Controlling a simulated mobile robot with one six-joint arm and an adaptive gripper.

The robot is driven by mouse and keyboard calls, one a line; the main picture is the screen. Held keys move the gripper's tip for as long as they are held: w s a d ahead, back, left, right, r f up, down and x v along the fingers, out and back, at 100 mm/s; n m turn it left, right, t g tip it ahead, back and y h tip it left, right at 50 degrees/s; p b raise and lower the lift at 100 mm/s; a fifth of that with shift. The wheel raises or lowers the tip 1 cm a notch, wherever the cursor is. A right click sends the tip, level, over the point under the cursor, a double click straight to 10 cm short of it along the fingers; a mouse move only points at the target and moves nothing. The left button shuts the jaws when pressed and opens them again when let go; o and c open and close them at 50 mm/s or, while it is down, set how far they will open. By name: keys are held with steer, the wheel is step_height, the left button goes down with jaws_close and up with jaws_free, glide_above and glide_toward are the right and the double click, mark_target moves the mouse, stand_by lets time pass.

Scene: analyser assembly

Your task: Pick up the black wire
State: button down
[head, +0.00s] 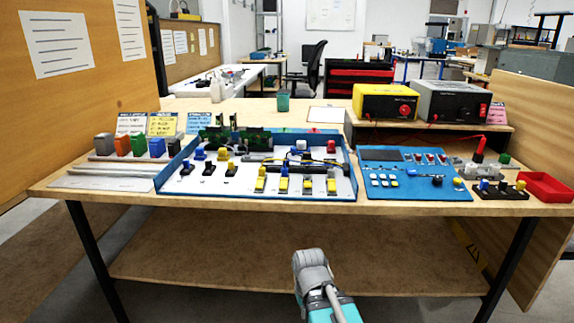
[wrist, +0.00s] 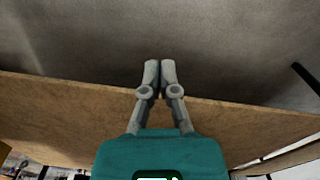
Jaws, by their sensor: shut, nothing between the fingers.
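A thin dark curved line, which may be the black wire (head: 316,158), shows in the back right of the blue-walled tray (head: 262,197) in the head view. It is too small to tell its ends or what it touches. In the wrist view my gripper (wrist: 160,67) is shut and empty, its two grey fingers together in front of the teal body. Grey floor and a wooden board edge lie beyond it, with no wire near the fingers. In the head view my grey and teal arm shows low in front of the table, clear of the tray.
The wooden table (head: 130,205) also holds a blue control panel (head: 408,193), a red bin (head: 546,187) and coloured blocks. Yellow (head: 385,103) and grey (head: 452,101) power units stand on a raised shelf. Wooden partitions flank the table. A lower shelf (head: 230,265) runs underneath.

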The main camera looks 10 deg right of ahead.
steer(key=c, duration=1)
jaws_free()
steer(key=shift+r, duration=0.15)
steer(key=o, duration=0.4)
steer(key=shift+r+p, duration=0.6)
steer(key=shift+p, duration=0.15)
steer(key=shift+o, duration=0.4)
step_height(320, 180, up, 29)
steer(key=w+p, duration=0.1)
steer(key=p, duration=2.8)
steer(key=shift+w, duration=0.4)
steer(key=w+r+m+p, duration=0.3)
steer(key=w+r+p, duration=0.1)
steer(key=r+p, duration=0.5)
steer(key=w+r+m+p, duration=0.4)
steer(key=w+r+p, duration=0.1)
steer(key=r+p, duration=0.3)
steer(key=w+m, duration=1.4)
steer(key=w, duration=0.1)
steer(key=shift+a+r+p, duration=0.2)
steer(key=shift+r+p, duration=0.25)
steer(key=shift+s+f, duration=0.1)
